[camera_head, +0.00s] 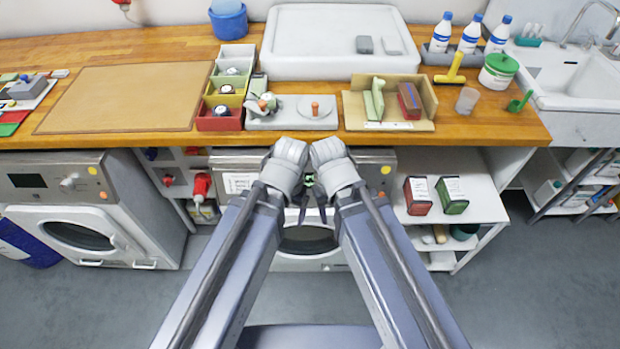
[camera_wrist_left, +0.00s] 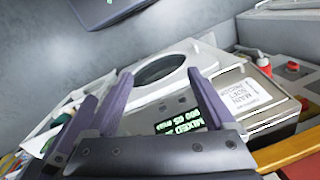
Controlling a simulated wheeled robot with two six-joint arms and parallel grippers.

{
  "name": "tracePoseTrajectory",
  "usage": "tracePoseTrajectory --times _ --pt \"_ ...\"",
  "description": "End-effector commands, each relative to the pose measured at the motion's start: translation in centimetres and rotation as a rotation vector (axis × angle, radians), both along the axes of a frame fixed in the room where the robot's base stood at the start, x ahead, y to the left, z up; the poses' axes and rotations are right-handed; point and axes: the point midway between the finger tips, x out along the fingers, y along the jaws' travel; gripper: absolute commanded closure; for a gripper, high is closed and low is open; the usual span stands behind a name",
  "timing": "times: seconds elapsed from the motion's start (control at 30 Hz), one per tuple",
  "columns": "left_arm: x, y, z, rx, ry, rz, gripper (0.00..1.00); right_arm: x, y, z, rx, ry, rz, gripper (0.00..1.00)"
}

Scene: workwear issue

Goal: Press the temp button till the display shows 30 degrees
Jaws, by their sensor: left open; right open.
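The middle washing machine stands under the counter, its front panel (camera_head: 228,162) partly covered by my grippers. Its green-lit display (camera_head: 309,180) shows between them. In the left wrist view the display (camera_wrist_left: 180,122) is tilted and partly hidden by the gripper; "MIXED" can be made out, but the temperature is not clear. No temp button can be singled out. My left gripper (camera_head: 302,205) is open and empty before the panel; its spread fingers also show in the left wrist view (camera_wrist_left: 157,82). My right gripper (camera_head: 321,203) is open and empty close beside it.
The wooden counter (camera_head: 100,55) overhangs the machines, with bins and trays near its edge. Another washing machine (camera_head: 85,225) stands left. A red plug (camera_head: 201,184) is between the machines. White shelves (camera_head: 475,185) with boxes stand right. The floor in front is clear.

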Motion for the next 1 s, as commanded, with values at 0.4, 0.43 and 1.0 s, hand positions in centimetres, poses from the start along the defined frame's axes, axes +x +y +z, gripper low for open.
tracePoseTrajectory --times 0.4,0.43,1.0 --pt "0.0 0.0 0.0 0.0 0.0 0.0 0.12 0.01 0.0 0.0 0.0 0.0 0.0 0.5" --pt "0.0 0.0 0.0 0.0 0.0 0.0 0.12 0.01 0.0 0.0 0.0 0.0 0.0 0.5" --pt "0.0 0.0 0.0 0.0 0.0 0.0 0.75 0.01 0.0 0.0 0.0 0.0 0.0 0.5"
